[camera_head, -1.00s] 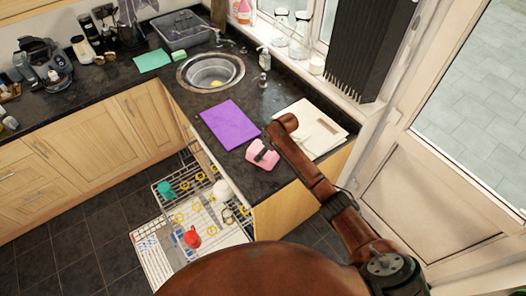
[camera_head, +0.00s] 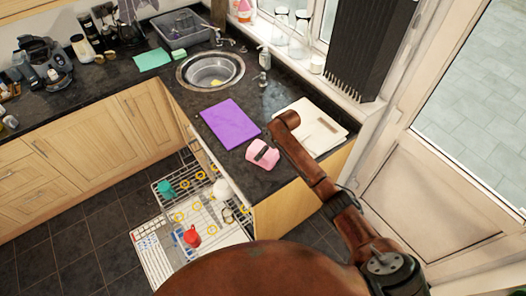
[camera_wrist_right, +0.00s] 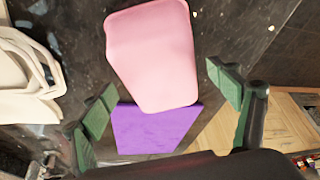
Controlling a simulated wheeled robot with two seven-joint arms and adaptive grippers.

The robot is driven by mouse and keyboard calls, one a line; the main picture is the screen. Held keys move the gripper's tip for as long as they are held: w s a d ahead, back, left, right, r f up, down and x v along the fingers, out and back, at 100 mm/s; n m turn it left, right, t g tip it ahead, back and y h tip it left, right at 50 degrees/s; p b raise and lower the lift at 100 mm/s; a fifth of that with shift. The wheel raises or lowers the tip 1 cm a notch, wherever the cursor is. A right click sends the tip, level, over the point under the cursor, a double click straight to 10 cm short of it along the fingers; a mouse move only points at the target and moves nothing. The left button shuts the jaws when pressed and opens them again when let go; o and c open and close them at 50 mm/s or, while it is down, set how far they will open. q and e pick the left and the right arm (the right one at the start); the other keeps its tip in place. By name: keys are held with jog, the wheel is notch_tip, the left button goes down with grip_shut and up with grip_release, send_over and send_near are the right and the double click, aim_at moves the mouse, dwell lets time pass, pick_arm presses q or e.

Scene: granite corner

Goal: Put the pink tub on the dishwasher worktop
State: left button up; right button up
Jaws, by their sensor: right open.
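The pink tub (camera_head: 263,154) is at the dark worktop (camera_head: 262,183) above the open dishwasher, beside the purple mat (camera_head: 231,123). In the right wrist view the tub (camera_wrist_right: 150,50) lies ahead of and between my right gripper's fingers, with a gap on each side. My right gripper (camera_wrist_right: 160,82) is open, its green pads apart and empty. The purple mat (camera_wrist_right: 155,130) shows beneath the tub's lower end in that view. I cannot tell whether the tub touches the worktop. In the head view my right arm hides part of the area. My left gripper is not in view.
Pale boards (camera_head: 312,128) lie right of the tub. The sink (camera_head: 210,71) and a soap bottle (camera_head: 264,57) are behind. The open dishwasher racks (camera_head: 190,225) hold a red cup (camera_head: 191,237) and a teal cup (camera_head: 166,189). A dark upright panel (camera_head: 367,45) stands at the window.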

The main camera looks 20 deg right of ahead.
jog(key=v, duration=1)
jog(key=shift+r+b, duration=0.25)
jog(key=shift+b, duration=0.1)
jog(key=shift+s, duration=0.15)
